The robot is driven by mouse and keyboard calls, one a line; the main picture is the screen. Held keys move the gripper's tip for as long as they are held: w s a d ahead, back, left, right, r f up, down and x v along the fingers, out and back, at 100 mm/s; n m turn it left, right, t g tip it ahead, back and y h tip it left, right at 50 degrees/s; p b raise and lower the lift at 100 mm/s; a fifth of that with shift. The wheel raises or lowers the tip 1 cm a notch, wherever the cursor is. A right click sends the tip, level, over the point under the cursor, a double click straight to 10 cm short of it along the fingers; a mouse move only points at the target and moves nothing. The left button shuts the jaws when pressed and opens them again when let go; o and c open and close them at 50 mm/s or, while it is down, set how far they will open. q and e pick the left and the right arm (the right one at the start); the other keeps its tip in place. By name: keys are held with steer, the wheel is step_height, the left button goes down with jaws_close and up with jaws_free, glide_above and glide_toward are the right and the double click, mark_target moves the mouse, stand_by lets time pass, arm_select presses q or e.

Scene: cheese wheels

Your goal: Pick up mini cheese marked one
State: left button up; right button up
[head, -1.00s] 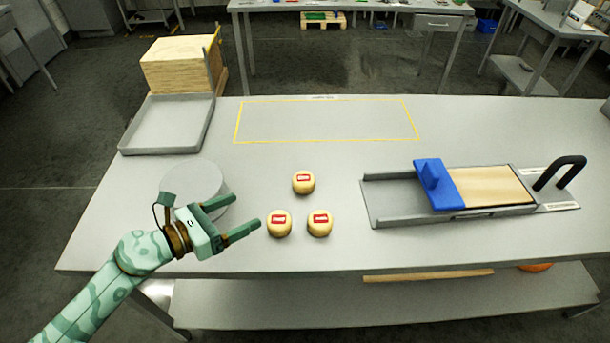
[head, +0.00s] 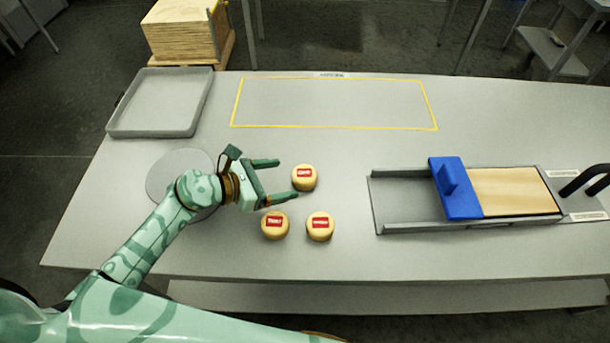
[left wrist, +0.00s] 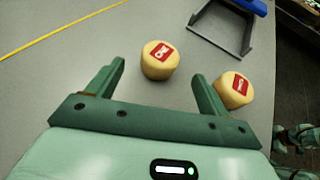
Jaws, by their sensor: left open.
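Three small round yellow cheeses with red labels stand on the grey table in the head view. The back cheese (head: 304,183), whose short label looks like "ONE", is just ahead of my left gripper (head: 288,179). My left gripper is open and empty, its fingertips pointing at this cheese. In the left wrist view the same cheese (left wrist: 156,70) sits centred at the mouth between the spread fingers. The front left cheese (head: 275,232) and front right cheese (head: 320,234) stand nearer me; their labels are hard to read. Another cheese (left wrist: 238,95) shows beside the right finger. My right gripper is out of view.
A slicer with a blue block (head: 458,187) and wooden board (head: 513,192) stands right. A grey tray (head: 140,131) lies at the back left. A pale disc (head: 166,172) is partly behind my left arm. The yellow-outlined area (head: 335,102) at the back is empty.

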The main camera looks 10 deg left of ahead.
mark_target(298, 176)
arm_select(q)
steer(key=x, duration=0.3)
steer(key=b+x, duration=0.1)
steer(key=x, duration=0.4)
steer(key=shift+s+a, duration=0.1)
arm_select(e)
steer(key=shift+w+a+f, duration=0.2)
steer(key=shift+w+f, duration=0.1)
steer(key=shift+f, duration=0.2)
arm_select(q)
steer(key=shift+r, duration=0.1)
steer(key=c, duration=1.1)
